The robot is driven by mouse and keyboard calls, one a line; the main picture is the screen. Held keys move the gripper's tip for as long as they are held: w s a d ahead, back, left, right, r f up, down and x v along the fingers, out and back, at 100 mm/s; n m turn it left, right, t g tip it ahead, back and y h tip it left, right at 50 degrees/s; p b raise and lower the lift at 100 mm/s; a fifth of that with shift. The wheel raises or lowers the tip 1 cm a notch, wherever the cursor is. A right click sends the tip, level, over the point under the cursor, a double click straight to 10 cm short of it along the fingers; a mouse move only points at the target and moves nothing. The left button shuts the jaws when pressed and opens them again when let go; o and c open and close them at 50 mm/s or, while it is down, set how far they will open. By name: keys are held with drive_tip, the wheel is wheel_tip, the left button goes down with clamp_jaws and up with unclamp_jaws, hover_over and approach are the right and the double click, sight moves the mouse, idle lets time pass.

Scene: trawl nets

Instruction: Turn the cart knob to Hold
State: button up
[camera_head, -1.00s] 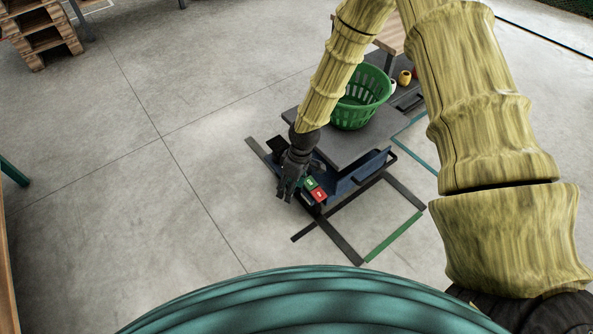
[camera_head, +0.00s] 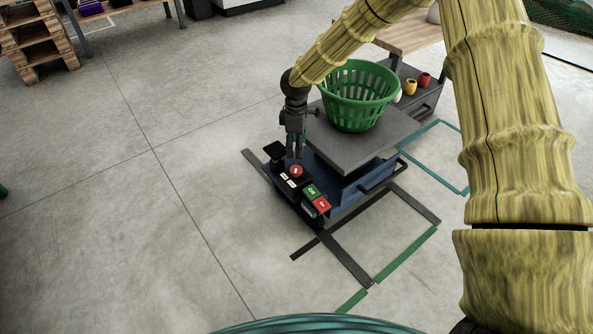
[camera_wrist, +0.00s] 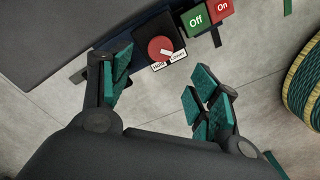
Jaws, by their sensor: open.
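The cart knob (camera_wrist: 160,48) is a red round knob with a white pointer on a dark panel. Its pointer slants to the lower right, toward the Lower label (camera_wrist: 178,56); the Hold label (camera_wrist: 159,66) is just left of it. The knob also shows in the head view (camera_head: 296,171) at the cart's (camera_head: 350,150) near left end. My gripper (camera_head: 294,156) points down just above and behind the knob in that view. In the wrist view, my gripper (camera_wrist: 160,92) has its fingers spread, nothing between them, and the knob lies beyond the fingertips, apart from them.
A green Off button (camera_wrist: 196,17) and a red On button (camera_wrist: 221,8) sit right beside the knob. A green basket (camera_head: 352,108) stands on the cart's grey top. A wooden table (camera_head: 410,35) is behind. The floor left of the cart is clear.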

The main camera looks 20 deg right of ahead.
sight(296, 168)
wheel_tip(296, 168, down, 10)
drive_tip(key=b, duration=0.5)
drive_tip(key=shift+f, duration=0.2)
drive_tip(key=shift+r, duration=0.1)
drive_tip(key=c, duration=1)
